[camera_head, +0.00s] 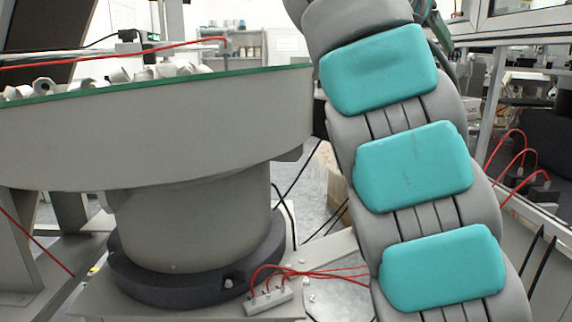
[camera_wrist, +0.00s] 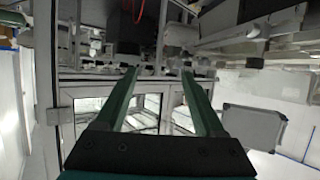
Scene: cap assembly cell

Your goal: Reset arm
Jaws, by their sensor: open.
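My gripper (camera_wrist: 158,75) shows in the wrist view with two green fingers spread well apart. Nothing is between them. The fingers point toward a grey metal frame with glass-panelled doors (camera_wrist: 145,105). In the head view my grey arm with teal pads fills the right half, and my gripper is out of that picture.
In the head view a large round grey feeder bowl (camera_head: 150,130) with a green rim stands at the left, holding several pale caps (camera_head: 120,75). Red tubes run from a small block (camera_head: 268,300) near its base. A machine frame (camera_head: 535,225) stands at the right.

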